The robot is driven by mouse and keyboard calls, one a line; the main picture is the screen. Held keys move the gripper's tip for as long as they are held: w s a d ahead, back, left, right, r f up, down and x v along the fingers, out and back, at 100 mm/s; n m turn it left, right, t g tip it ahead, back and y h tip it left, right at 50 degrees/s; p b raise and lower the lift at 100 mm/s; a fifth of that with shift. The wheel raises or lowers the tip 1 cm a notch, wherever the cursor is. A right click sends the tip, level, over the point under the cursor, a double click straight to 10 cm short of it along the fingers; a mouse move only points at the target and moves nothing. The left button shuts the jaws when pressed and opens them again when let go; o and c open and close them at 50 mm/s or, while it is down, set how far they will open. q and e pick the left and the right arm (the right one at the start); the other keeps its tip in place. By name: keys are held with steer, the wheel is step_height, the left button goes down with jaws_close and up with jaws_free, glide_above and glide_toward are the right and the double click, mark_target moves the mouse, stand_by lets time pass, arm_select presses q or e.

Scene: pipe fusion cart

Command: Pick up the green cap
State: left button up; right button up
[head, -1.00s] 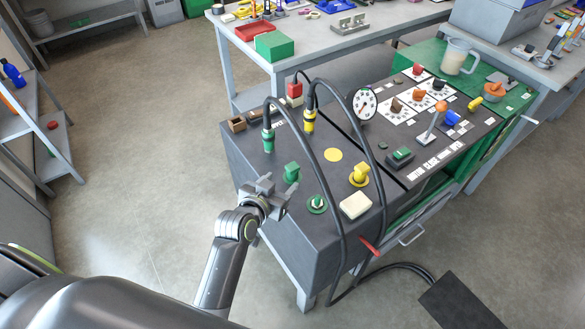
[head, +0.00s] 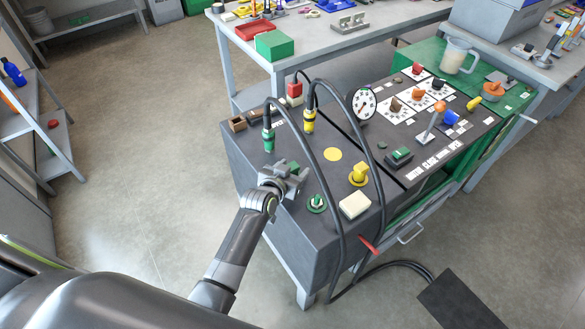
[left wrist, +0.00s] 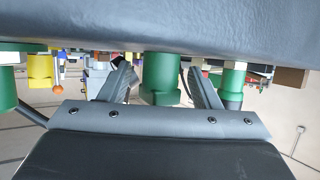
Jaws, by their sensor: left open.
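The green cap (head: 294,167) stands on the dark top of the cart (head: 262,185), left of the yellow cap (head: 358,174). In the head view my left gripper (head: 290,172) is at the green cap and hides most of it. In the left wrist view, which looks upside down, the green cap (left wrist: 160,76) shows between the two open fingers of my left gripper (left wrist: 160,84). The fingers look apart from it, with a gap on each side. My right gripper is not in view.
A green fitting (head: 316,203) and a white block (head: 355,205) are right of the gripper. Black hoses with a green connector (head: 268,138) and a yellow connector (head: 309,121) arch over the cart. A small wooden box (head: 238,124) sits at the back left.

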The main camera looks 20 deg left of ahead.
arm_select(q)
steer(key=shift+w, duration=0.1)
steer(key=c, duration=0.9)
